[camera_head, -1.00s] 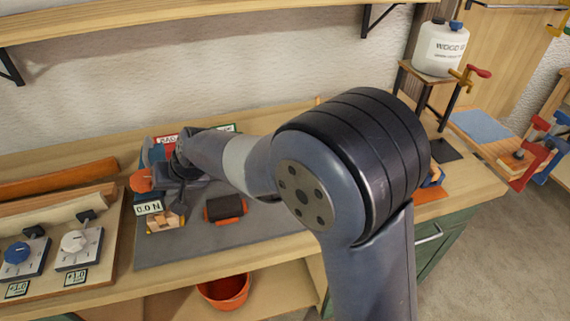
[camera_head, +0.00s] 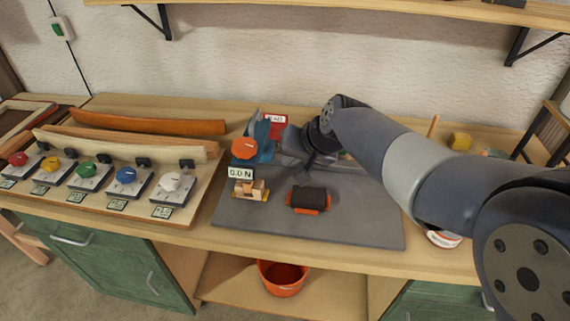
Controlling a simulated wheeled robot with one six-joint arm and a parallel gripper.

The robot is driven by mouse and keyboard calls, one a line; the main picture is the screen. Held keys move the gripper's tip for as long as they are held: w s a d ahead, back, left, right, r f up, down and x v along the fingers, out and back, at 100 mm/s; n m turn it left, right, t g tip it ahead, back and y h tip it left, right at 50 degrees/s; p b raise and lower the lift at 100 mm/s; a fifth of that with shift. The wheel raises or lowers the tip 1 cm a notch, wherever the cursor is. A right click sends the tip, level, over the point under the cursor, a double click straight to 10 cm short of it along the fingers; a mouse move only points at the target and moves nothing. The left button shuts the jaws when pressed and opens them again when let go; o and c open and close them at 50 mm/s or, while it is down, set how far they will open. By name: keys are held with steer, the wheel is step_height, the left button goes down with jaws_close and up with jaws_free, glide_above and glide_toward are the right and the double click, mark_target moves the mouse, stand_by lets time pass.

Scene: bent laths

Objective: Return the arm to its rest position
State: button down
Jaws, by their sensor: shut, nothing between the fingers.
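My arm reaches in from the lower right across the bench. My gripper (camera_head: 297,150) hangs over the back of the grey mat (camera_head: 365,222), next to a blue device with an orange knob (camera_head: 243,149). Its fingers are small and partly hidden by the dark wrist, and they appear shut with nothing held. The 0.0 N display (camera_head: 240,174) stands in front of the device. A dark block on an orange base (camera_head: 308,199) lies on the mat, apart from my gripper.
On the left is a board (camera_head: 150,214) with several coloured dials and bent laths (camera_head: 150,122) behind them. A shelf (camera_head: 330,12) runs above. A yellow block (camera_head: 460,141) lies at the back right. An orange bucket (camera_head: 283,279) is below. The mat's front is clear.

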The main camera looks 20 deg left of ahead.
steer(key=shift+v, duration=2.3)
steer(key=shift+f, duration=0.1)
